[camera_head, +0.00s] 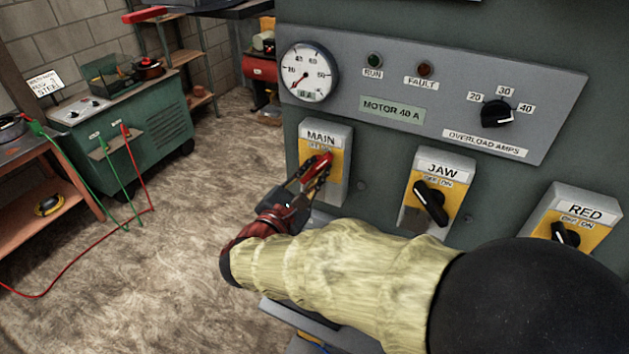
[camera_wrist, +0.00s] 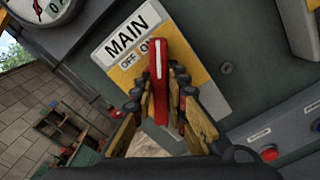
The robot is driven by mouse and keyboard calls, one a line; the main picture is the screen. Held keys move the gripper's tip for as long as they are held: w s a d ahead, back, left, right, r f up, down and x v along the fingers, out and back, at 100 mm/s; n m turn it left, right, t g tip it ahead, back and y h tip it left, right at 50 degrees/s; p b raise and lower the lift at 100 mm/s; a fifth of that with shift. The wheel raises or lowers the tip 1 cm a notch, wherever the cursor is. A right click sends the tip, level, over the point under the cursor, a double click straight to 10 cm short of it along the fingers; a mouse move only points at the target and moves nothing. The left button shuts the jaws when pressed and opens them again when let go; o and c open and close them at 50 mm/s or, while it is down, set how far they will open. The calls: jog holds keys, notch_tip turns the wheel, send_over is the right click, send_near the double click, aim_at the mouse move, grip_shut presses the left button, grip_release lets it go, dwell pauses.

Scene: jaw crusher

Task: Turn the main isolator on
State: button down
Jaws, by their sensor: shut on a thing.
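The main isolator is a grey plate labelled MAIN (camera_head: 338,140) with a yellow face, on the left of the machine's panel; it also shows in the wrist view (camera_wrist: 124,38). Its red handle (camera_head: 322,160) is tilted up and to the right in the head view. In the wrist view the red handle (camera_wrist: 157,62) has its tip beside the ON mark, away from OFF. My gripper (camera_head: 314,175) is shut on the red handle, with fingers on both sides of it in the wrist view (camera_wrist: 165,88). The handle's lower part is hidden between the fingers.
To the right are the JAW switch (camera_head: 430,200) and the RED switch (camera_head: 567,235), partly behind my arm. Above are a gauge (camera_head: 308,73), RUN and FAULT lamps and the overload dial (camera_head: 497,113). A green cabinet (camera_head: 125,130) stands left, across open floor.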

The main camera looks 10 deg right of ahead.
jog(key=shift+f+m+b, duration=0.15)
jog(key=shift+m+b, duration=0.75)
jog(key=shift+b, duration=0.05)
jog(key=c, duration=1.9)
grip_release()
jog(key=shift+o, duration=0.7)
jog(key=shift+s, duration=0.1)
jog(key=v, duration=1.2)
